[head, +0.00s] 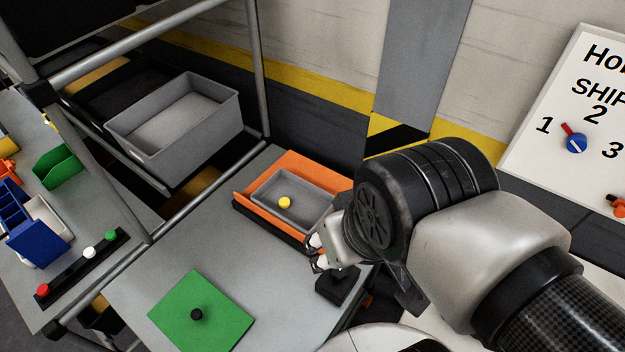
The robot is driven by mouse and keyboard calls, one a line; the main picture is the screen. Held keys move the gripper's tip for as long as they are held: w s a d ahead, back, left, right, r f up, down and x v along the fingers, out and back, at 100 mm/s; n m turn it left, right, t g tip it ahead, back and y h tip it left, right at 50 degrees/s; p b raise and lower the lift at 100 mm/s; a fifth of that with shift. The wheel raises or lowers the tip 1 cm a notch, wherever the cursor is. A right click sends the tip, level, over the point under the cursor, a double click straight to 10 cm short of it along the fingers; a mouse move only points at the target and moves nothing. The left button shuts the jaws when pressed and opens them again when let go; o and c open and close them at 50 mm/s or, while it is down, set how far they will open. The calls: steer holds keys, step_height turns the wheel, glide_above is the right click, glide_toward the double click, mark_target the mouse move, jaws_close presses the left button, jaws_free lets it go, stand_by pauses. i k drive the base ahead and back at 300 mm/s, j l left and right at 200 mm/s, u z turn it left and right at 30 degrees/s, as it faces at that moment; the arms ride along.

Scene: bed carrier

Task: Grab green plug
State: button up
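A small green plug (111,236) stands at the far end of a black strip (70,269) on the left table. A white plug (89,253) and a red plug (42,290) stand on the same strip. My gripper (315,256) is well to the right of the green plug, beside the orange tray's near right corner. My arm and wrist hide much of it, and the finger gap is not clear.
A yellow plug (285,203) sits in a grey box (262,187) inside an orange tray (299,157). A green plate (178,316) with a black knob (196,314) lies on the middle table. A metal frame post (105,180) stands between the two tables. A large grey bin (135,150) is behind.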

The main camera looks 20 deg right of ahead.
mark_target(111, 236)
steer(key=u, duration=1.25)
steer(key=k+j, duration=0.1)
steer(key=j, duration=0.15)
steer(key=k+j, duration=0.15)
steer(key=j, duration=0.15)
steer(key=i+j+z, duration=0.1)
steer(key=j+z, duration=0.3)
steer(key=j, duration=0.75)
steer(key=k+j+z, duration=0.1)
steer(key=j+z, duration=0.25)
steer(key=j, duration=0.75)
steer(key=i+z, duration=0.2)
steer(key=i, duration=0.35)
steer(key=i+j+z, duration=0.2)
steer(key=i, duration=0.35)
steer(key=i+z, duration=0.15)
steer(key=i, duration=0.4)
